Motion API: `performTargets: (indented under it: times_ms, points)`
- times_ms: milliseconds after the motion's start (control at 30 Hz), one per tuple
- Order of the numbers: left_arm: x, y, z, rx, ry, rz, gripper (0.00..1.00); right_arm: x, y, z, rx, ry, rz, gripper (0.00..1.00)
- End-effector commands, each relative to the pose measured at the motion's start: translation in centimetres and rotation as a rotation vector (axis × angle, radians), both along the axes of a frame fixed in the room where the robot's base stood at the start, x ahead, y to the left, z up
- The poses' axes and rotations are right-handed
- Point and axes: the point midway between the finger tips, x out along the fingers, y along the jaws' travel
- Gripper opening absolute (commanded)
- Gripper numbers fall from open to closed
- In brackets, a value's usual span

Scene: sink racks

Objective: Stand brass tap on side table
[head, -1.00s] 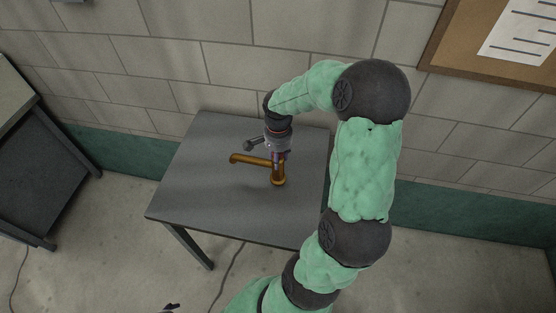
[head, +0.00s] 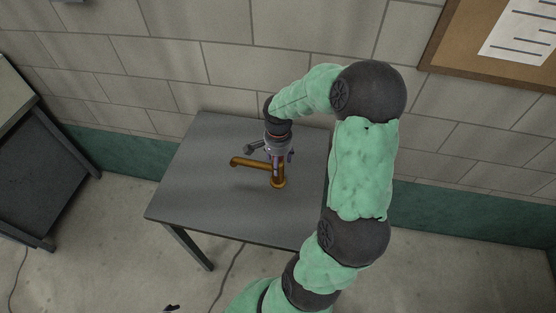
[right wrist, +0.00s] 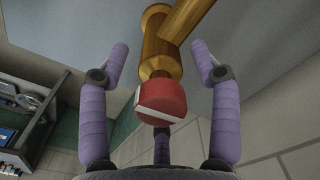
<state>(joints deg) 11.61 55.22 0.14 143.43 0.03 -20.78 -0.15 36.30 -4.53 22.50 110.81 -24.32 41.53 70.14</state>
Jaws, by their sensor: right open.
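The brass tap (head: 278,180) stands upright on the grey side table (head: 190,195), its spout pointing left in the head view. In the right wrist view the brass tap (right wrist: 157,45) shows with a red end piece with a white stripe nearest the camera. My right gripper (head: 277,160) is over the tap's upper end from above; it also shows in the right wrist view (right wrist: 160,60). Its purple fingers are open, one on each side of the tap, with visible gaps. A small dark tip at the bottom edge of the head view may be my left gripper (head: 171,307); its jaws cannot be made out.
A block wall with a green band (head: 470,215) stands behind the table. A dark bench (head: 45,160) is at the left, apart from the table. A notice board (head: 500,40) hangs at upper right. The table's left part is clear. A cable lies on the floor.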

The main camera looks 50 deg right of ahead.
Motion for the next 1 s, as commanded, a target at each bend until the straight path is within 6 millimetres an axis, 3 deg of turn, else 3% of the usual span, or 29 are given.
performTargets:
  times_ms: [167, 600, 800, 1000]
  points:
    - [0.0, 0.0, 0.6, 0.0, 0.0, 0.0, 0.67, 0.1, -0.1, 2.1, -0.003, -0.003, 0.001, 0.63]
    - [0.0, 0.0, 2.1, 0.0, 0.0, 0.0, 0.67, 0.0, 0.0, 10.4, -0.002, -0.004, 0.0, 0.63]
    - [0.0, 0.0, 2.3, 0.0, 0.0, 0.0, 0.67, 0.0, 0.0, 12.0, 0.0, 0.0, 0.001, 0.63]
    - [0.0, 0.0, 2.3, 0.0, 0.0, 0.0, 0.67, 0.0, 0.0, 12.3, 0.0, 0.0, 0.001, 0.63]
